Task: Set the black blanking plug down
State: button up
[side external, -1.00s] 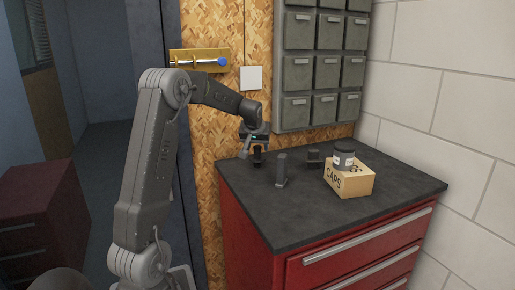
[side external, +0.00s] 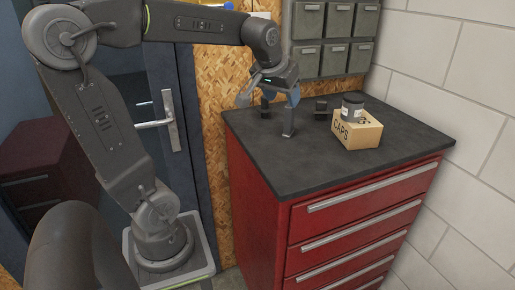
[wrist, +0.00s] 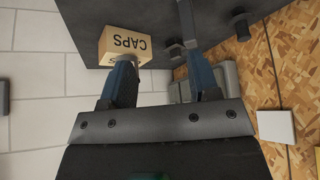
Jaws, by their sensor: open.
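Three dark pieces stand apart on the cabinet's dark top (side external: 300,175); I cannot tell for sure which is the blanking plug. One is a small black piece at the left (side external: 267,111), one a taller grey post (side external: 288,123), one a squat black block (side external: 321,108). My gripper (side external: 269,98) is open and empty above the left piece and the post. In the wrist view, the post (wrist: 187,20) shows beyond the fingers, near the right one. The left piece (wrist: 240,25) is outside the right finger, and the block (wrist: 175,49) shows between the fingers.
A cardboard CAPS box (side external: 358,134) with a dark jar (side external: 352,103) on it stands right of the pieces. Grey wall bins (side external: 335,58) hang behind. The front and right of the top are clear.

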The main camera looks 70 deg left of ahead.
jog(key=s+d+f+m+h, duration=0.1)
jog(key=s+d+f+m, duration=0.2)
jog(key=s+d, duration=0.3)
jog(key=s+d+f+m+h, duration=0.2)
jog(key=s+d+f+m, duration=0.1)
jog(key=s+d, duration=0.4)
jog(key=d, duration=0.2)
jog(key=shift+d+t, duration=0.3)
jog(key=shift+d, duration=0.1)
